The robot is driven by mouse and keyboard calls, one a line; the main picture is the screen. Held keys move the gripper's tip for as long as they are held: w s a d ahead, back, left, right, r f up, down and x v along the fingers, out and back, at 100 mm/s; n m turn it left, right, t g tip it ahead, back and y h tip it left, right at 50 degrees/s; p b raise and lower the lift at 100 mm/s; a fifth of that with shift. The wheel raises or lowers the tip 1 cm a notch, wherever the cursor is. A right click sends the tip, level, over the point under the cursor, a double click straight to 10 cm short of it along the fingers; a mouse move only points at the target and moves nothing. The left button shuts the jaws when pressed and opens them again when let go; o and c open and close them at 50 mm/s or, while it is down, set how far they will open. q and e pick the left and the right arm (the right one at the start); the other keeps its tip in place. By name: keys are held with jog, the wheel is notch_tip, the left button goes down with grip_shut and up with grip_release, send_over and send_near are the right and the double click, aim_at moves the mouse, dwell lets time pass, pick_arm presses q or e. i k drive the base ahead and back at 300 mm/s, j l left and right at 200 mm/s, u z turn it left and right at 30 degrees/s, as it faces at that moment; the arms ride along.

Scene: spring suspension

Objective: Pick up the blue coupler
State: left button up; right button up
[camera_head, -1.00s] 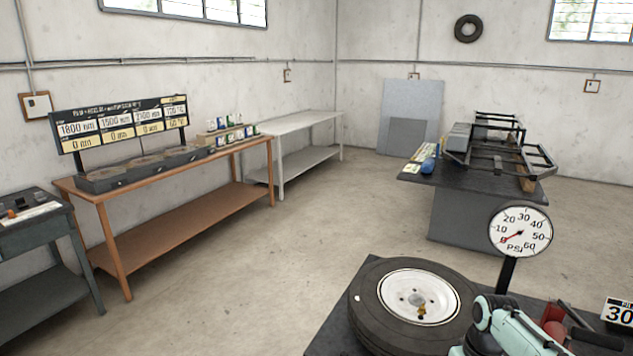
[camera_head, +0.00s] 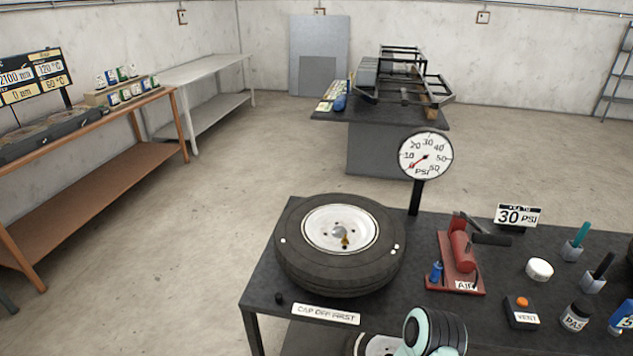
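The blue coupler (camera_head: 436,271) is a small blue piece standing upright at the left side of the red pump's base, on the dark workbench (camera_head: 262,290). It looks free on all visible sides, and whether a hose joins it is too small to tell. Neither of my grippers shows. Only a pale green and black part of my own arm shows at the bottom edge, below the coupler and apart from it.
A tire (camera_head: 300,268) lies left of the red pump (camera_head: 460,260). A gauge (camera_head: 426,156) on a post stands behind, and a 30 PSI sign (camera_head: 518,216) behind right. A white lid (camera_head: 539,269), a vent box (camera_head: 522,312) and a jar (camera_head: 575,315) stand to the right.

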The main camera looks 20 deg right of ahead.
aim_at(434, 277)
jog(key=k+l+z, duration=0.15)
jog(key=z, duration=1.3)
